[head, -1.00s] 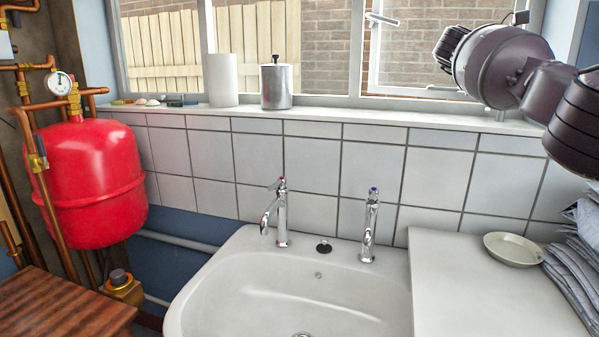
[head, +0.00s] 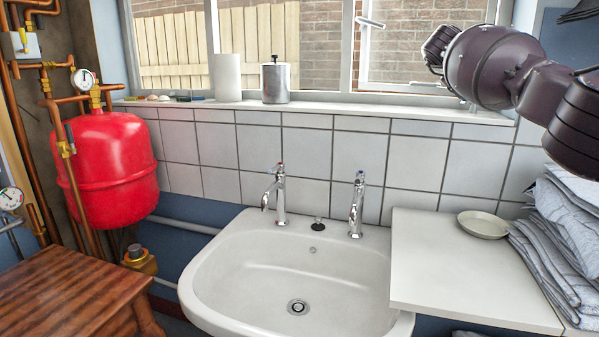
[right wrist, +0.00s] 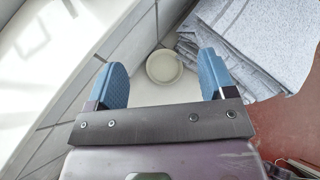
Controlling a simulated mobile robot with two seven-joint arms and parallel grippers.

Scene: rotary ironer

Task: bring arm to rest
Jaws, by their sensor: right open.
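My right arm (head: 490,68) comes in from the right in the head view and reaches up in front of the window, above the sill's right end. Its fingers are not clearly seen there. In the right wrist view my right gripper (right wrist: 164,80) is open, with its two blue fingers wide apart and nothing between them. Below and beyond the fingers are a round pale dish (right wrist: 164,66) and a stack of folded grey-blue cloths (right wrist: 255,45). My left gripper is not in view.
A white sink (head: 250,270) with two taps is in the middle. The dish (head: 483,224) rests on a white worktop (head: 440,265) beside the folded cloths (head: 560,235). A white roll (head: 227,77) and metal canister (head: 275,82) stand on the sill. A red tank (head: 110,168) and wooden table (head: 70,295) are left.

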